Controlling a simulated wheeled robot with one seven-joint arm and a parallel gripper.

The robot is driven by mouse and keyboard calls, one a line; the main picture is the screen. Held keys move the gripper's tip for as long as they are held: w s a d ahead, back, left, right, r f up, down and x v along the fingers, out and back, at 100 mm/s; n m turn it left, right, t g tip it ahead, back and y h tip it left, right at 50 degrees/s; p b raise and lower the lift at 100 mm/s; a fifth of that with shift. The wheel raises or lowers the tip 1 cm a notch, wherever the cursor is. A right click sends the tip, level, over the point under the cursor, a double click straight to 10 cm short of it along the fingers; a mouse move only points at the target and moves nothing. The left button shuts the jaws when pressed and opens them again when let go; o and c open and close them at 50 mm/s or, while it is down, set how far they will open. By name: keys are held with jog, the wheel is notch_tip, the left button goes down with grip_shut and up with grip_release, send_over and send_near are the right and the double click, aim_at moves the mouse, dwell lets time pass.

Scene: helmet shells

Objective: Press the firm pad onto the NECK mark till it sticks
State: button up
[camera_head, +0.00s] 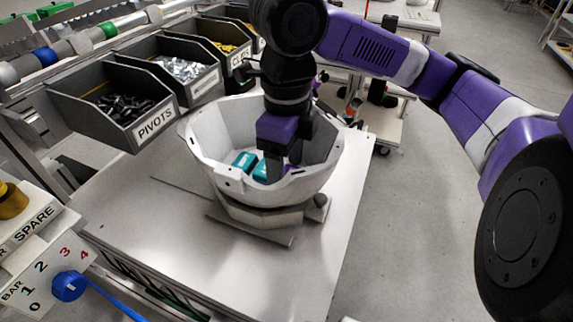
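The white helmet shell (210,152) sits open side up on a grey stand (262,215) on the table. Two teal pads lie inside it, a left one (243,160) and a right one (261,172). I cannot tell which pad is the firm one. My gripper (276,172) points down into the shell, with its fingers beside the right teal pad. The fingertips are partly hidden, so I cannot tell whether they touch or grip that pad. No NECK mark is readable; my gripper and the shell wall hide part of the inside.
Grey bins labelled PIVOTS (155,122) and CLIPS (241,55), and one of silvery parts (205,84), stand behind and left of the shell. The table (325,240) is clear around the stand.

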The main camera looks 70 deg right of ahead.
jog(key=shift+r+p, duration=0.4)
jog(key=shift+r, duration=3.45)
